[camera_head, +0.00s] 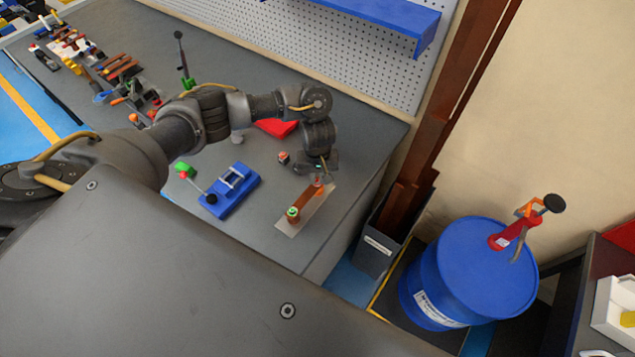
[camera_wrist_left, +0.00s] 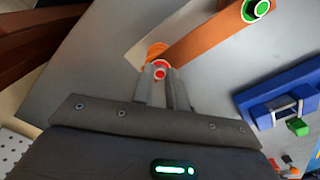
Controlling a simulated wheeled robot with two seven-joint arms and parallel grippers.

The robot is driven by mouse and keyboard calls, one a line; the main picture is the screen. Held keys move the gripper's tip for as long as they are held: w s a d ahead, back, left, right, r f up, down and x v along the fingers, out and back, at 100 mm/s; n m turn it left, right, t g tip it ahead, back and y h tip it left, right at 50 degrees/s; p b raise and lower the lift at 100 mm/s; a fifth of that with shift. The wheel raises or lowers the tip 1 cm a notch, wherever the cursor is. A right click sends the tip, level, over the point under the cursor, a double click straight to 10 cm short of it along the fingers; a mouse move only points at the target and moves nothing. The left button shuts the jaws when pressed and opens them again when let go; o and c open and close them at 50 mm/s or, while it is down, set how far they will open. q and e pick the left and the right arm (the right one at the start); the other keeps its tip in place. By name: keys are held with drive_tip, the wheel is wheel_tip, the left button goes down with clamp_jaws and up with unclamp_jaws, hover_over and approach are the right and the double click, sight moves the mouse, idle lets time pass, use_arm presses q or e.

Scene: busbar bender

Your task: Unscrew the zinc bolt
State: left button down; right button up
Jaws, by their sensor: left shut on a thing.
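A copper-coloured busbar (camera_head: 306,200) lies on a pale metal plate (camera_head: 318,214) near the right edge of the bench. A green-marked bolt (camera_head: 293,213) stands at its near end and also shows at the top of the left wrist view (camera_wrist_left: 256,9). A red-marked bolt (camera_wrist_left: 160,68) is at its other end. My left gripper (camera_head: 318,179) reaches down over that end, and its two fingers (camera_wrist_left: 160,84) are shut on the red-marked bolt. The bolt's shank is hidden between the fingers. I cannot tell from colour which bolt is zinc. My right gripper is not in view.
A blue bender device (camera_head: 231,188) with a black-knobbed lever stands left of the plate. A small orange-and-grey item (camera_head: 283,157) and a red part (camera_head: 277,127) lie behind. Several tools crowd the far left. A blue drum (camera_head: 430,275) stands beyond the bench.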

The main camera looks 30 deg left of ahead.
use_arm(q)
drive_tip(key=c, duration=1.6)
unclamp_jaws()
drive_tip(key=shift+c, duration=0.2)
drive_tip(key=m, duration=0.5)
drive_tip(key=shift+m, duration=0.4)
drive_tip(key=m, duration=0.5)
drive_tip(key=shift+m, duration=0.4)
